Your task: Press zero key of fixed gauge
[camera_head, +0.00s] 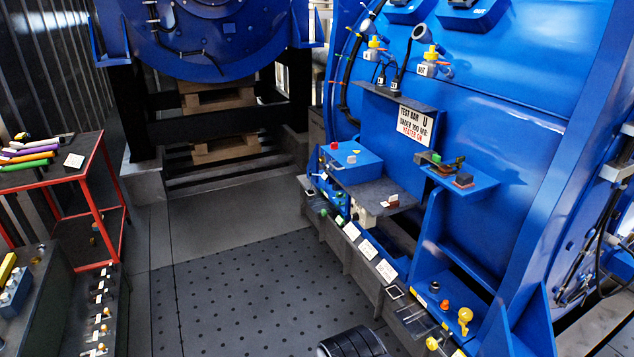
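No gauge or zero key can be made out for certain in the head view. A small beige box with a dark round spot (361,216) sits under the front edge of a dark shelf on the blue machine. It may be an instrument, but it is too small to tell. A blue box with a red and a white button (351,159) stands behind that shelf.
The blue machine (480,105) fills the right side, with a low ledge carrying white labels (367,249). A red-framed cart (92,207) with coloured rolls stands at left. A dark bench (58,300) is at lower left.

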